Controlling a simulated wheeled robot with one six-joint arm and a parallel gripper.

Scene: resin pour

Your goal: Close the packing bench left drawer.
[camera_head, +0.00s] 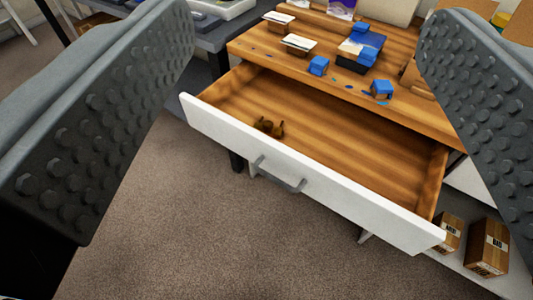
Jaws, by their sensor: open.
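The packing bench left drawer (300,180) is pulled out from under the wooden bench top (280,48). It has a white front panel and a wooden inside. A grey bar handle (278,174) sits on the front panel. A small brown object (269,127) lies inside the drawer near the front. My gripper (310,135) is open, with its two grey studded fingers wide apart at the left and right edges of the view. No part of the drawer is visibly held. The right finger hides part of the bench's right side.
Several blue-topped small boxes (318,66) and white cards (299,43) lie on the bench top. Cardboard boxes (487,248) stand on a low white shelf at the lower right. A grey table (222,36) adjoins at the left. The carpet (240,245) before the drawer is clear.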

